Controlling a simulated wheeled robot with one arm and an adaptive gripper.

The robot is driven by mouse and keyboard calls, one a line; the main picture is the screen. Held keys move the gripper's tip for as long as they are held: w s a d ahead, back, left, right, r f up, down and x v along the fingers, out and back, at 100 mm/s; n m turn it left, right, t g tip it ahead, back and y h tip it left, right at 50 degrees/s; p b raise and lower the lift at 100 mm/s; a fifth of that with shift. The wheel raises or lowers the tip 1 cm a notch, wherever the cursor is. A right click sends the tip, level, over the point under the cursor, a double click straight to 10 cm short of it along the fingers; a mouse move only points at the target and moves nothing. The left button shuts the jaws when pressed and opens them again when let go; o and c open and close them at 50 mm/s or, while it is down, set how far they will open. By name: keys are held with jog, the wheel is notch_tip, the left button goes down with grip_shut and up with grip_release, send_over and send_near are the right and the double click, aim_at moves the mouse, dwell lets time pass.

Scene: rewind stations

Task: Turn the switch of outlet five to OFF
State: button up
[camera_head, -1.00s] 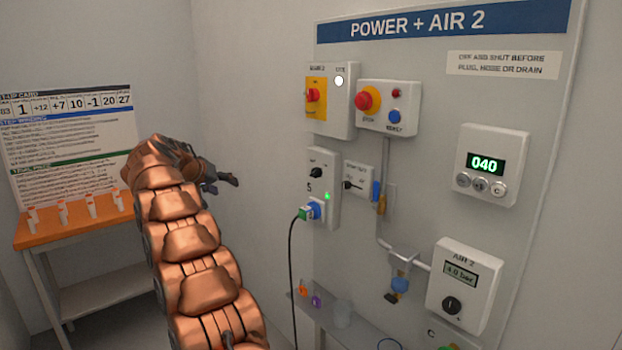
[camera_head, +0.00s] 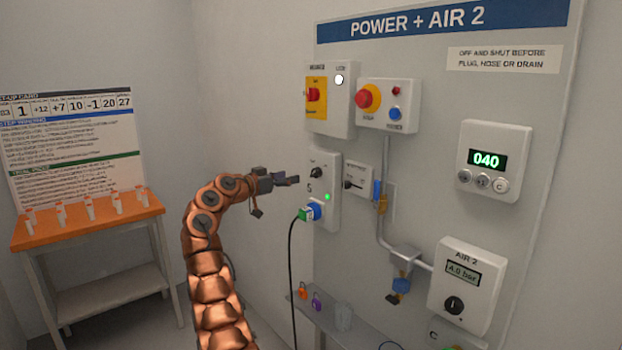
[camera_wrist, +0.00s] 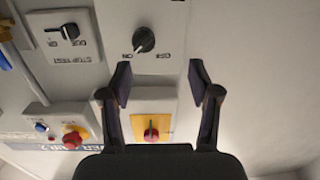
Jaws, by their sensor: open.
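The outlet five box (camera_head: 331,215) is on the panel, with a black rotary switch (camera_head: 316,172) at its top and a lit green lamp (camera_head: 327,197) below. The switch (camera_wrist: 144,39) shows between ON and OFF labels in the upside-down wrist view. Its pointer seems to lean to the ON side. A blue plug (camera_head: 313,212) with a black cable sits in the outlet. My gripper (camera_head: 294,180) is left of the switch in the head view, apart from it. In the wrist view its fingers (camera_wrist: 160,76) are spread and empty, with the knob beyond the tips.
A yellow plate with a red switch (camera_head: 315,96) and a red emergency button (camera_head: 367,97) are above the outlet. A smaller dial box (camera_head: 357,180) is close on the right. An orange-topped table (camera_head: 90,222) stands at the left.

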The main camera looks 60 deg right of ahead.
aim_at(312, 175)
jog(key=shift+m+g, duration=0.5)
jog(key=shift+m, duration=0.1)
jog(key=shift+s+a+p+x, duration=0.1)
jog(key=shift+s+p+x, duration=0.2)
jog(key=shift+x, duration=1.15)
jog(key=shift+s+a+p+x, duration=0.1)
jog(key=shift+s+p+x, duration=0.2)
jog(key=shift+x, duration=1.1)
jog(key=shift+s+a+p+x, duration=0.1)
jog(key=shift+s+p+x, duration=0.2)
jog(key=shift+x, duration=1.15)
jog(key=shift+f, duration=0.1)
jog(key=c, duration=1.2)
